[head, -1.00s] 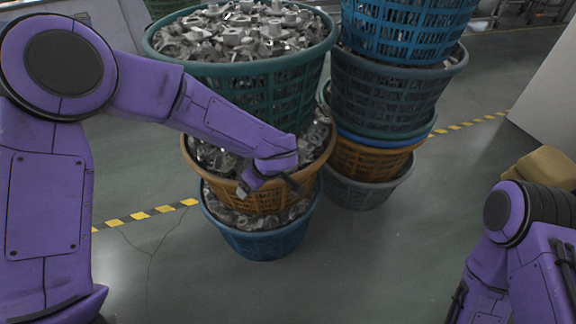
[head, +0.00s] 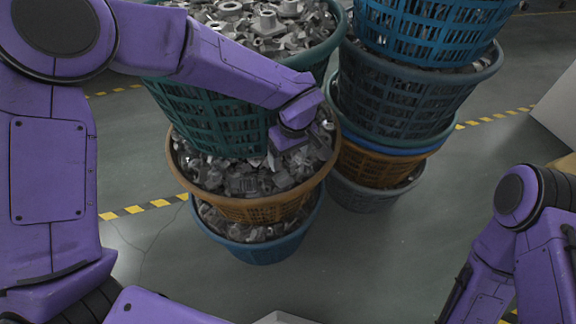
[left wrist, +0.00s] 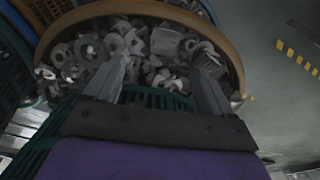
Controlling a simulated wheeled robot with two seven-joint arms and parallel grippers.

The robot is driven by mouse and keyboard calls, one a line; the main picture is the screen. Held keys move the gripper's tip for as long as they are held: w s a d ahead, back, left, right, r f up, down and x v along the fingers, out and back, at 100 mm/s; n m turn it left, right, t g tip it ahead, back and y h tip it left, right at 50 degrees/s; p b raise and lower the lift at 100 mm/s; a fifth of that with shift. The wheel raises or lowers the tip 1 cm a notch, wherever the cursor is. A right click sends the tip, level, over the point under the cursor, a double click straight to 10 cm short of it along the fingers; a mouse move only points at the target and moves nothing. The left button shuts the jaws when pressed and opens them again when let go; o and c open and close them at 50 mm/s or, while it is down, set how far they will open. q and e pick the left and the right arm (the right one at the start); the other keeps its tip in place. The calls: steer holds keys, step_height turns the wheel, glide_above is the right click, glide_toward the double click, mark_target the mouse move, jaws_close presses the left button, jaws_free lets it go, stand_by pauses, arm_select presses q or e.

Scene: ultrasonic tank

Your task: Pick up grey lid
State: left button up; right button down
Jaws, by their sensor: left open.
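I cannot make out a grey lid for certain. A small pale grey edge (head: 280,318) shows at the bottom of the head view, mostly cut off by the frame. My left gripper (head: 290,142) is in front of the stacked baskets, over the orange one. In the left wrist view its two fingers (left wrist: 165,82) are spread apart with nothing between them, above grey metal parts. My right arm shows at the right of the head view, but its gripper is not visible.
A stack has a green basket (head: 200,115), an orange basket (head: 262,208) and a blue basket (head: 262,250), all holding grey metal parts. Another basket stack (head: 400,95) stands behind to the right. The floor right of the stacks is open.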

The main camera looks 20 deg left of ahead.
mark_target(283, 177)
arm_select(q)
steer(key=f, duration=0.3)
steer(key=a+f, duration=0.1)
steer(key=f, duration=0.2)
steer(key=a+f, duration=0.1)
steer(key=f, duration=0.2)
steer(key=shift+w+f+b, duration=0.25)
steer(key=shift+f+b, duration=0.1)
steer(key=shift+b, duration=0.05)
steer(key=c, duration=1.1)
